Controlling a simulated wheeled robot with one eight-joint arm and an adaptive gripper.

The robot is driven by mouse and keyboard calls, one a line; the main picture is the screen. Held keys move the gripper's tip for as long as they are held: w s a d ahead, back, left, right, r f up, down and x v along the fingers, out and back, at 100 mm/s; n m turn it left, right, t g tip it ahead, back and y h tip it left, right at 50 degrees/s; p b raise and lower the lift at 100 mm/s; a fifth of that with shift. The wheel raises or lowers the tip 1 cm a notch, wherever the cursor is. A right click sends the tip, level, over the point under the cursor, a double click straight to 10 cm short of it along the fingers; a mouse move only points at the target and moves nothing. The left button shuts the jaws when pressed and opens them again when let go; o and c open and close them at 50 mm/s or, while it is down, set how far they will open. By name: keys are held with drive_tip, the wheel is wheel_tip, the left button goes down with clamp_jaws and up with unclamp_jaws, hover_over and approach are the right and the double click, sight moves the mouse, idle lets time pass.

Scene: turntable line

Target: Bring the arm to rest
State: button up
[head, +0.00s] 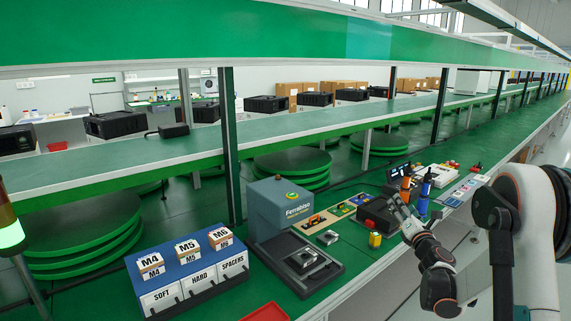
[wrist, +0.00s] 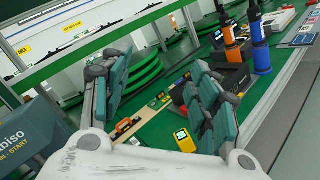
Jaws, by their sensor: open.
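My gripper (head: 402,212) is at the right in the head view, in front of the green bench edge. It is empty, with its fingers spread apart. In the wrist view my gripper (wrist: 160,95) shows two teal-padded fingers with a wide gap between them. Through the gap the bench top shows, with a small yellow item (wrist: 184,140) standing on it below the fingers. The fingers touch nothing that I can see.
A blue-grey Ferrabiso machine (head: 285,212) stands on the bench, with a blue bin block (head: 190,270) left of it. Orange (head: 405,188) and blue (head: 424,190) upright tools stand near my gripper. A red tray (head: 266,312) lies at the front. The aisle floor lies to the right.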

drive_tip(key=s+a+r+m+g+h, duration=0.4)
drive_tip(key=s+r+m+h, duration=0.1)
drive_tip(key=s+r+m, duration=1)
drive_tip(key=s+a+f+m+g+y, duration=0.1)
drive_tip(key=s+a+f+m, duration=0.3)
drive_tip(key=s, duration=0.6)
drive_tip(key=s+a+f+m+g+y, duration=0.2)
drive_tip(key=s+a+f+m+g, duration=0.2)
drive_tip(key=s, duration=0.7)
drive_tip(key=s+a+f+m+g+y, duration=0.1)
drive_tip(key=s+a+f+m+g, duration=0.2)
drive_tip(key=s, duration=0.7)
drive_tip(key=a+f+m, duration=0.1)
drive_tip(key=a+m, duration=0.1)
drive_tip(key=a, duration=0.1)
drive_tip(key=shift+s+a+f+y, duration=0.15)
drive_tip(key=shift+a+f+y, duration=0.15)
drive_tip(key=shift+a+y, duration=0.1)
